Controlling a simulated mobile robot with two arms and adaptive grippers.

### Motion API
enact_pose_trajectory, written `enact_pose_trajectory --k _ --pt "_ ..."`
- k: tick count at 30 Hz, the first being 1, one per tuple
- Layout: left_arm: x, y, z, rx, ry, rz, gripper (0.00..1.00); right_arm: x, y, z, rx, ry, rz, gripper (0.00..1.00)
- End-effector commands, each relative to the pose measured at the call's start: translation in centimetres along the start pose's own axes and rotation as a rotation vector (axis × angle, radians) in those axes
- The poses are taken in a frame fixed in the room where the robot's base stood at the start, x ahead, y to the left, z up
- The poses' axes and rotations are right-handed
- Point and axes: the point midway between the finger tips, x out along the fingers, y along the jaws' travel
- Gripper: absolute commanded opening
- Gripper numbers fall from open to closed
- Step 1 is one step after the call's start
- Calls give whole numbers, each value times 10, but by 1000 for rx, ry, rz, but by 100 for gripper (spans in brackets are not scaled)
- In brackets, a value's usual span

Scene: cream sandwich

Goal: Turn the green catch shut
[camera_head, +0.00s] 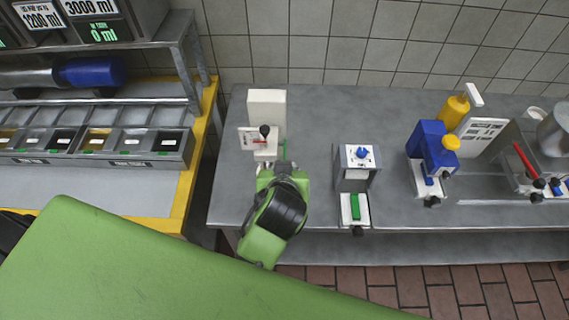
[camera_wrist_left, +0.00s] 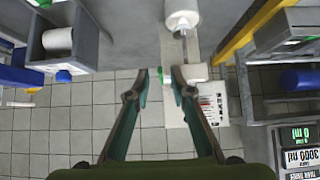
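A white dispenser (camera_head: 267,112) with a labelled plate and a dark knob (camera_head: 264,131) stands at the left of the grey table. A thin green piece (camera_head: 284,148), probably the green catch, shows at its right side, partly hidden by my arm. My left gripper (camera_head: 271,166) is just in front of the dispenser, its fingers small and partly hidden there. In the left wrist view my left gripper (camera_wrist_left: 161,74) is open, its two teal fingers apart, with nothing clearly held. The dispenser's white plate (camera_wrist_left: 203,107) is beside the right fingertip. My right gripper is not in view.
A grey stand (camera_head: 354,170) with a blue knob and a green block (camera_head: 356,207) is to the right. A blue container (camera_head: 430,145) and yellow bottle (camera_head: 453,110) are further right. A yellow-edged rack (camera_head: 188,180) is left. Table between dispenser and stand is clear.

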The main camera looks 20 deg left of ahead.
Motion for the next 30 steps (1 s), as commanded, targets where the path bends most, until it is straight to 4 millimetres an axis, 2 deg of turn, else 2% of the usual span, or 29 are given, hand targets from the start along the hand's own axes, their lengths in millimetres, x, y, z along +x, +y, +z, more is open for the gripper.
enact_pose_trajectory --k 3,8,25,28,30 --pt "-16 1 0 0 -1 3 22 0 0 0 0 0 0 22" --pt "-27 2 0 -1 0 3 22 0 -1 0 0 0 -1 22" --pt "-28 2 0 1 -1 3 22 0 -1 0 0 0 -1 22" --pt "-26 -6 10 19 -29 1 22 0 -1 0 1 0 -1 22" --pt "-24 -20 28 49 -82 6 22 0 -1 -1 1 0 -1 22"
